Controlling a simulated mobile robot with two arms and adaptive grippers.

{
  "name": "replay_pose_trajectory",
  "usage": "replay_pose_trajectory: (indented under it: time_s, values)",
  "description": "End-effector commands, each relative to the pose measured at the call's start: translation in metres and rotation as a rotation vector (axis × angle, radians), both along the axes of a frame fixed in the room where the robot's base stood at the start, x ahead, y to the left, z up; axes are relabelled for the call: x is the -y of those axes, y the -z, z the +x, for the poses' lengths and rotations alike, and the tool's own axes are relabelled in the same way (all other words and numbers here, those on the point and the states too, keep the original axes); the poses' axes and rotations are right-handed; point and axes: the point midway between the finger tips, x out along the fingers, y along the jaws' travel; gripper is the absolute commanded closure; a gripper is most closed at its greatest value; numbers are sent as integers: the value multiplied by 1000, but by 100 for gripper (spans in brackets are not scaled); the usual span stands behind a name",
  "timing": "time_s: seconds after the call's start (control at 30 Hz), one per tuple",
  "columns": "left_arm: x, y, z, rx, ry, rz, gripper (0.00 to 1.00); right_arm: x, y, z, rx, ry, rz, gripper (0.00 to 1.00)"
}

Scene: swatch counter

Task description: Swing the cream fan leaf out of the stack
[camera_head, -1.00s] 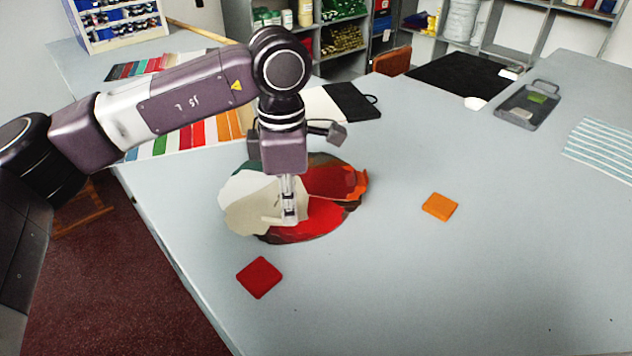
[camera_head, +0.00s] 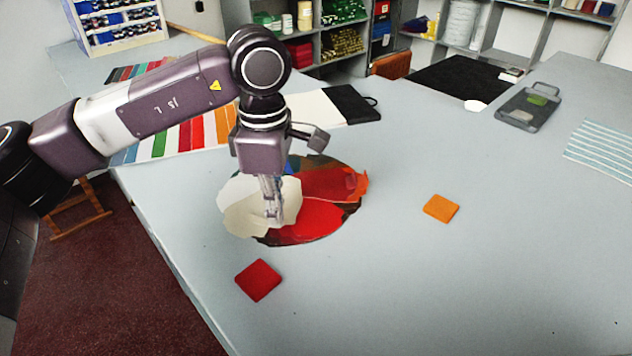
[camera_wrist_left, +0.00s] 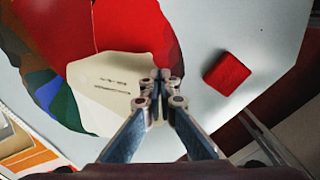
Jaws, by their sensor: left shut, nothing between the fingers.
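The cream fan leaf (camera_head: 242,212) lies at the left of a round fan stack of coloured leaves (camera_head: 325,220) on the grey counter. It covers part of the red, green and blue leaves. It also shows in the left wrist view (camera_wrist_left: 97,92), with small printing on it. My left gripper (camera_head: 275,217) points down with its fingers shut and empty. The closed fingertips (camera_wrist_left: 161,76) appear over the leaf near its edge. I cannot tell whether they touch it. My right gripper is not in view.
A red square swatch (camera_head: 258,280) lies in front of the stack and an orange one (camera_head: 440,208) to its right. A striped colour card (camera_head: 190,135) lies behind. A grey tray (camera_head: 527,108) is at the back right. The right counter is mostly clear.

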Motion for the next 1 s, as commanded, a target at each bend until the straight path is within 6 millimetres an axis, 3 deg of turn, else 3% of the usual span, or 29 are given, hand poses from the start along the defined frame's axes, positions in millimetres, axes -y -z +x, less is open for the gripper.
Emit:
replay_pose_trajectory:
  time_s: [0.33, 0.73, 1.0]
  values:
    - [-20, 1, 3, 0, 166, 0, 100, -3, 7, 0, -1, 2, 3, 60]
    - [-23, 1, 4, 0, 200, 0, 100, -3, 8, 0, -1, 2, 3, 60]
    - [-40, 1, 10, 0, 351, 0, 100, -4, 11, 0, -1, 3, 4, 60]
